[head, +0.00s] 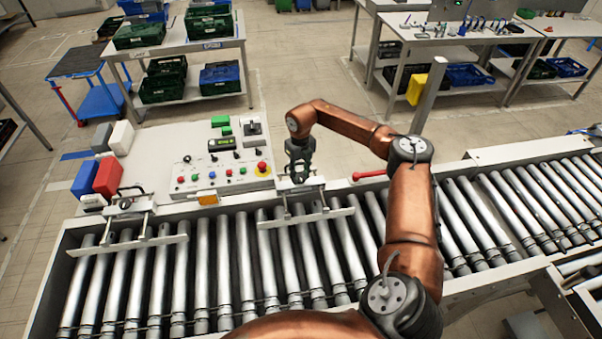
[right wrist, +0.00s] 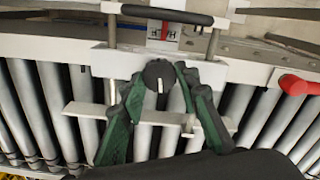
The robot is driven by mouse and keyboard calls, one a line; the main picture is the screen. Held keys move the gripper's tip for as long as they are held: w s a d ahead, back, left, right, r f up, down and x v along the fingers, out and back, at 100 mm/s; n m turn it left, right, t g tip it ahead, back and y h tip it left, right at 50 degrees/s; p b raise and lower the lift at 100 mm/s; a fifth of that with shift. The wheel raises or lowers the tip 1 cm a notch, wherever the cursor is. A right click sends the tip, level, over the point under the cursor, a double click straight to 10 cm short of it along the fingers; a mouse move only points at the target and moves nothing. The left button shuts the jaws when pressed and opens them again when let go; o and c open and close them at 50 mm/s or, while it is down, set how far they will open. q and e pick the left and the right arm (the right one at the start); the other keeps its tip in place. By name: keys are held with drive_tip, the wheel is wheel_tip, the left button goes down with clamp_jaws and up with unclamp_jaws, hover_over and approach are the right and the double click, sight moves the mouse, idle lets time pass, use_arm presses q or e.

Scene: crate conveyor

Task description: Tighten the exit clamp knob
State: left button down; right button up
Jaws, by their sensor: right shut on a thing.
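The clamp knob (right wrist: 158,76) is round and black with a white pointer line, and it shows in the right wrist view between the green-padded fingers. The pointer runs roughly up and down in that view. My right gripper (right wrist: 160,82) is shut on the knob; in the head view the same gripper (head: 299,176) reaches down over the clamp (head: 308,214), a pale bar and bracket at the conveyor's far rail. The gripper hides the knob in the head view. My left gripper is in neither view.
A second clamp (head: 128,240) sits further left on the roller conveyor (head: 240,265). A control panel (head: 215,170) with buttons stands behind the rail. A red-handled lever (head: 370,175) is close right of the gripper. A label plate (right wrist: 165,32) and black handle bar (right wrist: 166,14) lie behind the knob.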

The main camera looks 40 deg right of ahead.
sight(300, 177)
drive_tip(key=shift+r+m+p, duration=0.1)
drive_tip(key=shift+m+p, duration=0.25)
drive_tip(key=shift+m, duration=0.75)
drive_tip(key=shift+d, duration=0.1)
drive_tip(key=o, duration=1.2)
drive_tip(key=shift+c, duration=0.2)
wheel_tip(300, 177, up, 12)
